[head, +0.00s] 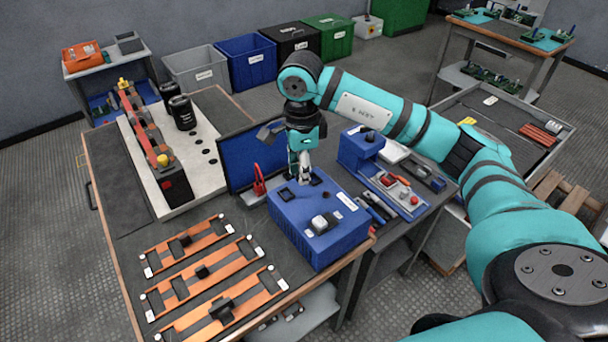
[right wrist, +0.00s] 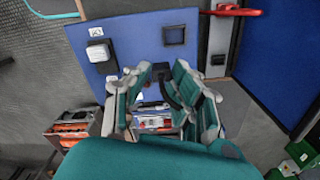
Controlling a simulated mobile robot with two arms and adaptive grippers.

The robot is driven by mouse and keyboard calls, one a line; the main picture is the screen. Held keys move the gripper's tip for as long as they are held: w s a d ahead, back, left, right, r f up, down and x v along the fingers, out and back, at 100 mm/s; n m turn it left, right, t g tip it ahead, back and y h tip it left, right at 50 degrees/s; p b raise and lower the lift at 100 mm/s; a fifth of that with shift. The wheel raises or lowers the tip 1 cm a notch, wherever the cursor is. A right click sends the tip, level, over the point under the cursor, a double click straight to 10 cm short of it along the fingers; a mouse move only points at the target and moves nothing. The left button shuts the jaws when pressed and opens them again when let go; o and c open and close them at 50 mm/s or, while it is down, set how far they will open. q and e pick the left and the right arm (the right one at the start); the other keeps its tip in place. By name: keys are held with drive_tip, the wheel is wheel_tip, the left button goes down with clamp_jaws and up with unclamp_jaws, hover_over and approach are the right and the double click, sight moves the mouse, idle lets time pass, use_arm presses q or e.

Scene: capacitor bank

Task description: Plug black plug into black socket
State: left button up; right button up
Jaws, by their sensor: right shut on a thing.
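The blue box (head: 340,240) stands at the table's front right edge. The black socket (head: 287,194), a dark square opening, is on its top; it also shows in the right wrist view (right wrist: 174,35). My right gripper (head: 304,178) points down over the box's far part, just right of the socket. It is shut on the black plug (right wrist: 161,72), which shows between the fingertips in the right wrist view, apart from the socket opening in the picture. The plug's lower end and its height over the box are hard to tell. My left gripper is not in view.
A white-grey plug (head: 322,223) sits on the box's near part. Orange rails (head: 200,280) lie at the front left. A blue tool tray (head: 400,192) is at right.

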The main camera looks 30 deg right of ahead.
drive_tip(key=shift+w+d+b, duration=0.1)
drive_tip(key=shift+w+d, duration=0.1)
drive_tip(key=shift+w, duration=0.55)
drive_tip(key=shift+w+d+b, duration=0.15)
drive_tip(key=shift+w+d, duration=0.05)
drive_tip(key=shift+w, duration=0.55)
drive_tip(key=shift+w+d+b, duration=0.1)
drive_tip(key=shift+w+d, duration=0.1)
drive_tip(key=shift+w, duration=0.55)
drive_tip(key=w+d, duration=0.2)
drive_tip(key=w, duration=0.5)
drive_tip(key=shift+w, duration=0.4)
drive_tip(key=shift+f, duration=0.15)
